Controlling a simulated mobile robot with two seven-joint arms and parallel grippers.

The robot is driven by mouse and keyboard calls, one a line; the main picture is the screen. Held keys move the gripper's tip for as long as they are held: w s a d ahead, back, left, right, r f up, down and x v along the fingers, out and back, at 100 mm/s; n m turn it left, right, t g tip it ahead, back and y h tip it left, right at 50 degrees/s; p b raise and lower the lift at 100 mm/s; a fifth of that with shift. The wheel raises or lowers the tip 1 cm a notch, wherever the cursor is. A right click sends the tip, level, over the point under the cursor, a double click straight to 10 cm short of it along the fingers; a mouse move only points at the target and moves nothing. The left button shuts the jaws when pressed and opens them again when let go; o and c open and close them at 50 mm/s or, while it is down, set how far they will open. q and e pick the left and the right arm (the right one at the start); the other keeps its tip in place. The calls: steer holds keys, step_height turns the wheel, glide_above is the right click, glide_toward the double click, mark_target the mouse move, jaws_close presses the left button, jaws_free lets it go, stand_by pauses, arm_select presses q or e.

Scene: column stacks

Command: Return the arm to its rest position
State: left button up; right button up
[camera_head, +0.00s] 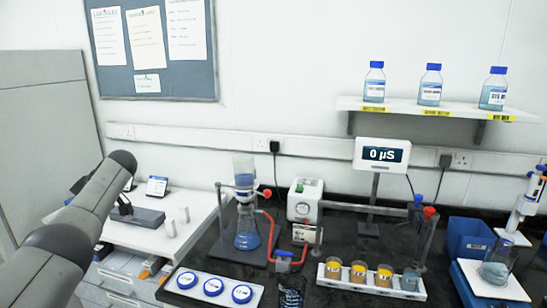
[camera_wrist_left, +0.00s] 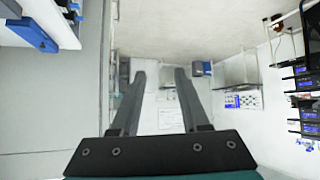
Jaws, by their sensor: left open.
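My left arm (camera_head: 72,235) comes in from the lower left of the head view as thick grey links, bent at a dark rounded joint in front of the left side counter. Its gripper does not show there. In the left wrist view my left gripper (camera_wrist_left: 160,75) has its two dark fingers apart, with nothing between them. Beyond the fingers are a pale room surface and distant fittings. My right arm and gripper are in neither view.
A white side counter (camera_head: 165,233) stands by the arm. On the dark bench are a flask (camera_head: 248,228), a tray of blue-capped jars (camera_head: 213,289), a rack of amber-filled cups (camera_head: 370,284) and a display (camera_head: 382,154). A bottle shelf (camera_head: 435,109) hangs above.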

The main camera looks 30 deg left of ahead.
arm_select(q)
steer(key=s+a+f+m+t+y, duration=0.2)
steer(key=s+f+m, duration=0.1)
steer(key=f+m, duration=0.6)
steer(key=s+a+f+m+t+y, duration=0.1)
steer(key=s+a+f+m+t, duration=0.15)
steer(key=f+m, duration=0.65)
steer(key=s+d+f+m+t+h, duration=0.3)
steer(key=s+d+f+m+t, duration=0.1)
steer(key=s+f+m, duration=1)
steer(key=s+d+f+n+g+h, duration=0.1)
steer(key=s+d+f+h, duration=0.1)
steer(key=d+f, duration=1)
steer(key=s+d+f+n+g+h, duration=0.1)
steer(key=s+d+f+n+h, duration=0.15)
steer(key=d+f, duration=0.85)
steer(key=s+d+f+h, duration=0.15)
steer(key=d+h, duration=0.25)
steer(key=d, duration=2.8)
step_height(320, 180, down, 11)
steer(key=a+b, duration=0.1)
steer(key=b, duration=0.9)
steer(key=shift+s+a+r+n+b, duration=0.15)
steer(key=shift+s+a+n+b, duration=0.1)
steer(key=shift+n+b, duration=0.2)
